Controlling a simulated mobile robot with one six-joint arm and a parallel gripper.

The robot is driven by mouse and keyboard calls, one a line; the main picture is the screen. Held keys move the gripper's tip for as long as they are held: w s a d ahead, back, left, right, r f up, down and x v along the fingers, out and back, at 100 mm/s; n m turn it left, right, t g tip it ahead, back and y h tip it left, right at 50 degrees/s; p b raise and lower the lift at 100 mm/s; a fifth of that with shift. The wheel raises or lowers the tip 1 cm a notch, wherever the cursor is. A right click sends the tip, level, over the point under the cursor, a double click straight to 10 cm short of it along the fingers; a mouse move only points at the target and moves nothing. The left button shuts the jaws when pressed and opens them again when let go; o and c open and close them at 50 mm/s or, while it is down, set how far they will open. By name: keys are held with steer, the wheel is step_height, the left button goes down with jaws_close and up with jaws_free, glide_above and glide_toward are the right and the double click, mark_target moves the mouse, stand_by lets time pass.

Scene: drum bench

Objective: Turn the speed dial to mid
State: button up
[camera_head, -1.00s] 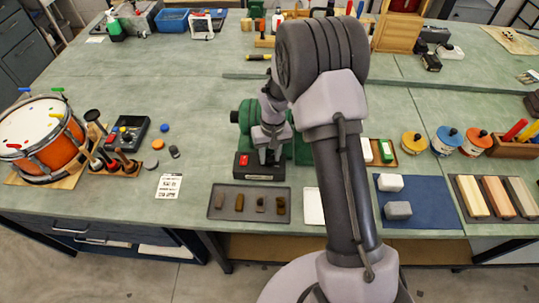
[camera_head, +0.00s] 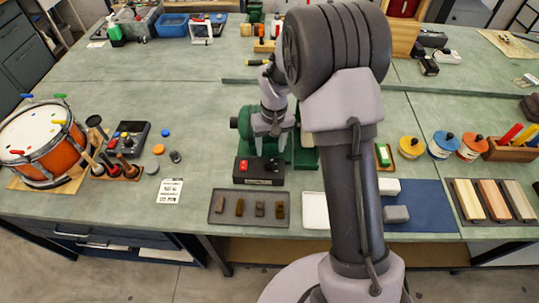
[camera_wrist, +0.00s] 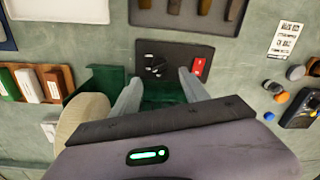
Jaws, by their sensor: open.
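The speed dial (camera_wrist: 157,66) is a dark round knob with white marks around it, on a dark control box (camera_wrist: 176,48) in the wrist view. I cannot read where it points. A red switch (camera_wrist: 198,66) sits beside it on the same box. In the head view the control box (camera_head: 258,181) stands at the front of a green machine (camera_head: 305,156), with the red switch (camera_head: 243,166) on its left part. My gripper (camera_wrist: 161,76) is open and empty, its fingers on either side of the dial in the wrist view. I cannot tell if they touch it.
A dark tray (camera_head: 249,221) with several small blocks lies in front of the box, next to a white tray (camera_head: 315,210) partly behind my arm. A printed card (camera_head: 170,190) lies to the left. A drum (camera_head: 42,143) and a blue mat (camera_head: 425,205) stand farther off.

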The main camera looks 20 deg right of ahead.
mark_target(272, 161)
step_height(272, 161, up, 10)
steer(key=p, duration=0.2)
steer(key=shift+d, duration=0.25)
steer(key=s+a+r+m+t+b, duration=0.2)
steer(key=s+r+t+b, duration=0.1)
steer(key=s+r+b, duration=0.5)
steer(key=s+a+f+m+t+b, duration=0.1)
steer(key=s+b, duration=0.1)
steer(key=s, duration=0.7)
steer(key=s+a+f+m+t+y+b, duration=0.1)
steer(key=s+a+f+b, duration=0.1)
steer(key=s, duration=0.6)
steer(key=shift+s+m+t, duration=0.3)
steer(key=shift+s+t, duration=0.05)
steer(key=shift+t, duration=0.05)
steer(key=shift+a+f, duration=0.1)
